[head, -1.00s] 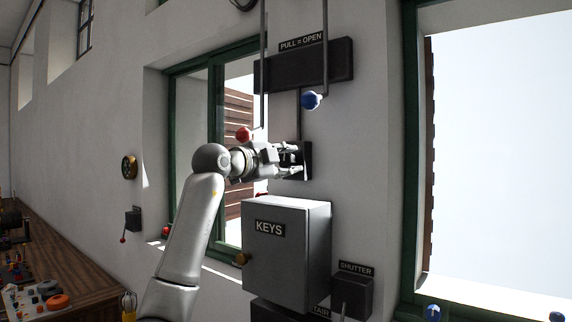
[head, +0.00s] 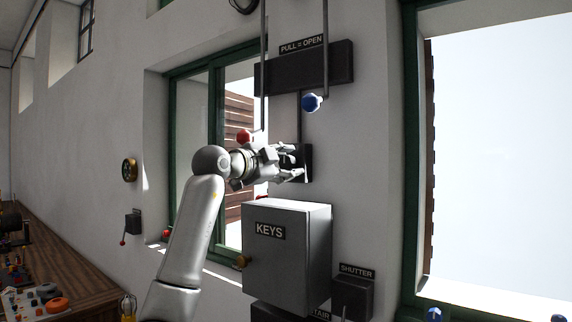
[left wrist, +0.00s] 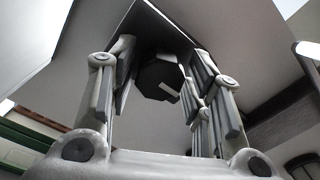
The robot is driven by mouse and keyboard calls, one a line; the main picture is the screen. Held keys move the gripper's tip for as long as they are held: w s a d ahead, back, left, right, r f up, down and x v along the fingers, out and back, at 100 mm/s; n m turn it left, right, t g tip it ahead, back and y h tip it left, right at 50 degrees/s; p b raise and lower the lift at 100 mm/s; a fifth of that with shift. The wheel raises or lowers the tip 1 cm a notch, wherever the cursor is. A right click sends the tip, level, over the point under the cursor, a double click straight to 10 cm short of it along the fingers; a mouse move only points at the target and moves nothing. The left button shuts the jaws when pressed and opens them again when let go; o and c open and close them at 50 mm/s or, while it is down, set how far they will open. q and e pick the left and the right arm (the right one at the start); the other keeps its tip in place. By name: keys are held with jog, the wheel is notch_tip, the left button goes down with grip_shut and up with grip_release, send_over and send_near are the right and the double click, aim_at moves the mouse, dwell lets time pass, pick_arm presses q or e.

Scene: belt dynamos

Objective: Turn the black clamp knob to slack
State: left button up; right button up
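The black clamp knob (left wrist: 158,78) is many-sided with a short white mark, and sits on a dark plate (head: 305,163) on the wall. In the head view the knob is mostly hidden behind my fingers. My left gripper (head: 292,163) reaches in from the left with a finger on either side of the knob. My right gripper is in neither view.
A grey KEYS box (head: 287,258) juts out just below. Rods with a red knob (head: 244,136) and a blue knob (head: 312,103) hang close by, under the PULL = OPEN housing (head: 325,68). A SHUTTER box (head: 352,297) is lower right. Bare wall lies right of the plate.

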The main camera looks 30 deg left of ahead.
pick_arm(q)
jog(key=shift+o, duration=0.5)
jog(key=shift+s, duration=0.1)
jog(key=s+a, duration=0.1)
jog(key=s, duration=1)
jog(key=shift+s, duration=0.4)
